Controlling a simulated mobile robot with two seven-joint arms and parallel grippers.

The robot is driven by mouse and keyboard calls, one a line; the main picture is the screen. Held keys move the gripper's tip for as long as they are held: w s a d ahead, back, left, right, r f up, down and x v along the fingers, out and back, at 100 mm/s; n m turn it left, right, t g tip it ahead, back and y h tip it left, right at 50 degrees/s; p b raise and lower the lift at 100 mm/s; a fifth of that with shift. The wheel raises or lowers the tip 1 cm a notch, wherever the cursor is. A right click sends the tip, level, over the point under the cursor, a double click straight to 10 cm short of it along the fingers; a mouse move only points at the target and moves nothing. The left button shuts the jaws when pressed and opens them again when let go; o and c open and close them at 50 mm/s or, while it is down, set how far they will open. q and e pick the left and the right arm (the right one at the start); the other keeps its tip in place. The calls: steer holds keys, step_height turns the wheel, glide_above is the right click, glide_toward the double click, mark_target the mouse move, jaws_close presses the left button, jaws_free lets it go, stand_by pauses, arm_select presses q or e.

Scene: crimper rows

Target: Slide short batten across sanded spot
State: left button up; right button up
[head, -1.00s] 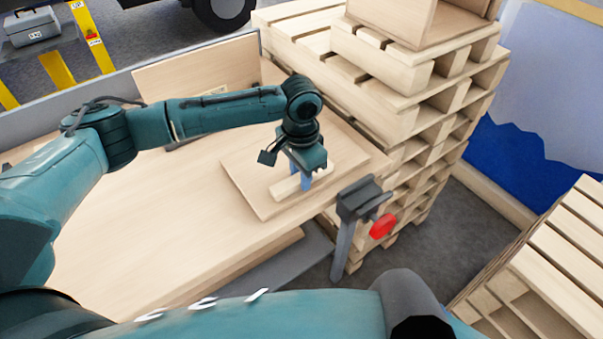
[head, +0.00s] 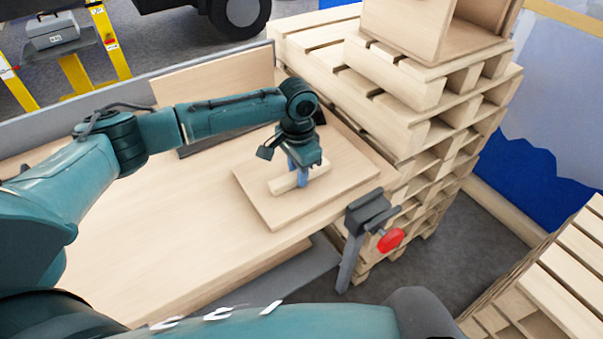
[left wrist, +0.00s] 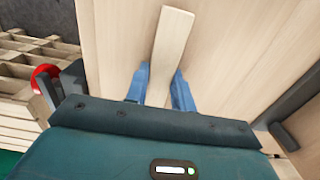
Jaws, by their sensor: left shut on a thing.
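The short batten (head: 285,184) is a pale wooden strip lying on a square wooden board (head: 268,211) on the workbench. My left gripper (head: 299,177) reaches down from above and its blue fingers are shut on the batten. In the left wrist view the batten (left wrist: 173,42) runs between the two blue fingers (left wrist: 158,92) and sticks out beyond them. I cannot make out a sanded spot on the board; the gripper and batten cover part of it. My right gripper is not in view.
A clamp with a red knob (head: 390,240) sits at the bench's near right edge. Stacked pallets (head: 430,110) rise close behind and right of the board. An upright wooden panel (head: 216,80) stands at the back. The bench top (head: 150,250) left of the board is clear.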

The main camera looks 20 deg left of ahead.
mark_target(284, 163)
arm_select(q)
steer(key=shift+w+a, duration=0.8)
steer(key=shift+a, duration=0.25)
steer(key=shift+w+a, duration=0.6)
steer(key=shift+a, duration=0.2)
steer(key=shift+w+a, duration=0.6)
steer(key=shift+a, duration=0.15)
steer(key=o, duration=1.1)
steer(key=shift+c, duration=0.2)
step_height(284, 163, up, 12)
